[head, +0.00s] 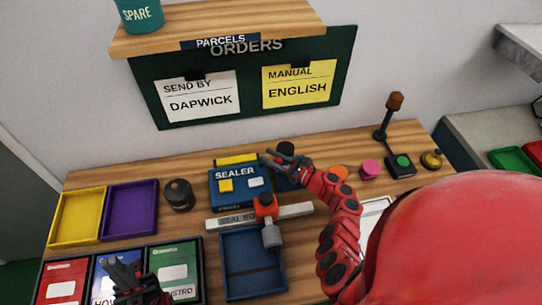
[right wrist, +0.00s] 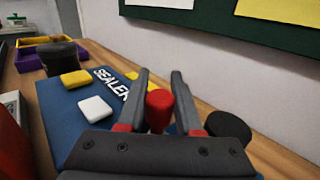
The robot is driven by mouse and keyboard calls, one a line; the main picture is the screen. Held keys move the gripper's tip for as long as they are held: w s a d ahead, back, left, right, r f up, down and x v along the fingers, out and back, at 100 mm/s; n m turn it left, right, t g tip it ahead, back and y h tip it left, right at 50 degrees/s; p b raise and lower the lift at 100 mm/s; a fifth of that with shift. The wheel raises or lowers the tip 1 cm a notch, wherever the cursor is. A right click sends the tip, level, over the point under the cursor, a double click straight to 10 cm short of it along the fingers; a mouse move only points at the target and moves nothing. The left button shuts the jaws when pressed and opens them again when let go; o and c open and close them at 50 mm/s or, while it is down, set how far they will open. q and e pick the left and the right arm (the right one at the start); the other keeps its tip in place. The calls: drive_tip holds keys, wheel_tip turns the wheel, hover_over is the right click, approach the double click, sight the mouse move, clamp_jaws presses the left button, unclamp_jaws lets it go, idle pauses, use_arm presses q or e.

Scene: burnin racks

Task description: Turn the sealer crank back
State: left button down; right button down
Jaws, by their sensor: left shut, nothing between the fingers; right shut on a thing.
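The sealer (head: 228,198) is a blue box with a white SEALER label, standing at the middle of the bench. It also shows in the right wrist view (right wrist: 72,118), with a yellow and a white block on top. My right gripper (head: 272,160) is at the sealer's right rear. In the right wrist view its fingers stand on either side of a red knob (right wrist: 159,108), which looks like the crank's handle, and they are shut on it. The rest of the crank is mostly hidden by the gripper. My left gripper (head: 122,270) is shut and empty, above the booklets at front left.
A dark canister (head: 179,194) stands left of the sealer. A dark round object (right wrist: 228,128) is close right of my right gripper. A blue tray (head: 238,285) and an orange-and-grey piece (head: 266,207) are in front. Yellow (head: 59,239) and purple (head: 113,235) trays lie left.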

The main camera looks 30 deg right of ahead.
idle(0.4)
drive_tip(key=c, duration=0.6)
unclamp_jaws()
drive_tip(key=shift+s, duration=0.1)
drive_tip(key=b+v, duration=0.3)
drive_tip(key=v, duration=1.4)
drive_tip(key=shift+s+d, duration=0.1)
drive_tip(key=shift+d, duration=0.05)
drive_tip(key=shift+f, duration=0.1)
